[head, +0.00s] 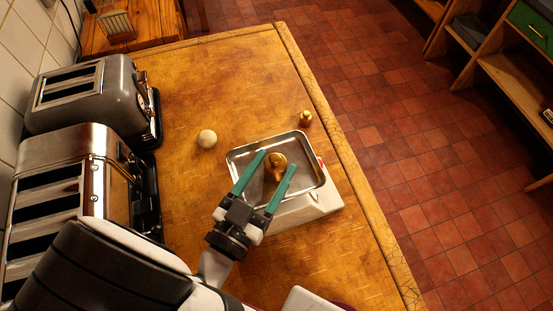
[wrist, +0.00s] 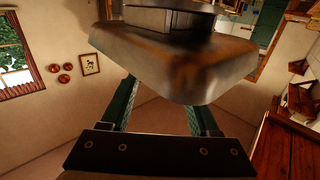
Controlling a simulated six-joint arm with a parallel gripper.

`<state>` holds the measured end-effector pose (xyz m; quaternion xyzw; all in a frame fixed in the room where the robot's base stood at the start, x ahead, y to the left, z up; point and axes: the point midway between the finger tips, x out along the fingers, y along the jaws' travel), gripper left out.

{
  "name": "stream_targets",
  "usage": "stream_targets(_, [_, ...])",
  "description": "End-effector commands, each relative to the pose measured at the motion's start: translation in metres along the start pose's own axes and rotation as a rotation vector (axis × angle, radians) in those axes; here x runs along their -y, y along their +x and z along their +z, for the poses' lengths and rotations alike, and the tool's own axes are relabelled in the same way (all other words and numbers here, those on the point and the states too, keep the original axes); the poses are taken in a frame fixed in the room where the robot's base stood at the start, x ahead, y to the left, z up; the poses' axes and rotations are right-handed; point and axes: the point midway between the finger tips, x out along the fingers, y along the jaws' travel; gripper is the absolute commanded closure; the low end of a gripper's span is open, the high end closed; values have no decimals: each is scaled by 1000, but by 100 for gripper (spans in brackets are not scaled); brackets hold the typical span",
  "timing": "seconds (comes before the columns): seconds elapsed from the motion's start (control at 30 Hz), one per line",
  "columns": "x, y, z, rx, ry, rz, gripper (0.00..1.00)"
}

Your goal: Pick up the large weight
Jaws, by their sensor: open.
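The large brass weight (head: 277,168) stands in a shallow metal tray (head: 240,152) on a white scale (head: 312,208). My gripper (head: 279,160) has its two teal fingers spread over the tray, one on each side of the large weight in the head view. I cannot tell their height above it or whether they touch it. A smaller brass weight (head: 306,118) stands on the wooden counter beyond the tray. In the wrist view the fingers are apart, partly hidden by a big blurred brown and grey object (wrist: 175,55); I cannot make out the weight there.
A pale ball (head: 207,139) rests on the counter (head: 190,75) left of the tray. A grey toaster (head: 85,95) and a shiny chrome toaster (head: 75,175) stand along the left wall. The counter's right edge is close beside the scale.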

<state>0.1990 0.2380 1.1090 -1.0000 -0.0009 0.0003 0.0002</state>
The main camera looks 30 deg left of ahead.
Motion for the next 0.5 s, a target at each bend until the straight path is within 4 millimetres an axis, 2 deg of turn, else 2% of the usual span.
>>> stream_targets(0.07, [0, 7, 0, 0, 0, 4, 38])
stream_targets(0.3, [5, 51, -2, 0, 0, 6, 38])
stream_targets(0.5, [6, 56, -2, 0, 0, 1, 38])
